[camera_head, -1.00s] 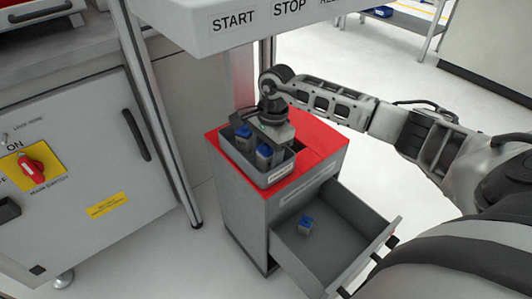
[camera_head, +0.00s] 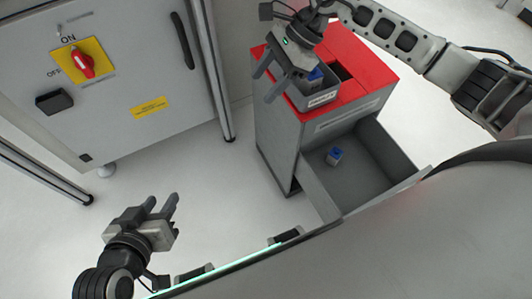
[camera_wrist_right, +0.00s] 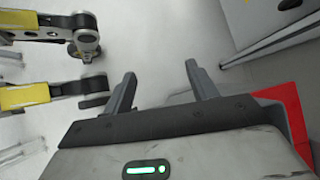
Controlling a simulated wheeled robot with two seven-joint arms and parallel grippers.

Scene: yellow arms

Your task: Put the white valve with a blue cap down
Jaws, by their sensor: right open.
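A white valve with a blue cap (camera_head: 335,156) sits in the open drawer in the head view. Another blue-capped valve (camera_head: 316,77) shows in the grey bin (camera_head: 322,99) on the red-topped cabinet, partly hidden by my right gripper. My right gripper (camera_head: 268,82) is open and empty, at the left side of the bin. In the right wrist view, its two fingers (camera_wrist_right: 162,88) stand apart with bare floor between them. My left gripper (camera_head: 162,199) is open and empty over the floor at the lower left, far from the valves.
The cabinet (camera_head: 281,130) has a red top and an open drawer (camera_head: 377,174) with much bare floor inside. A grey machine cabinet (camera_head: 130,75) with a red switch stands at the left, with a metal post (camera_head: 212,70) beside it. The floor between is clear.

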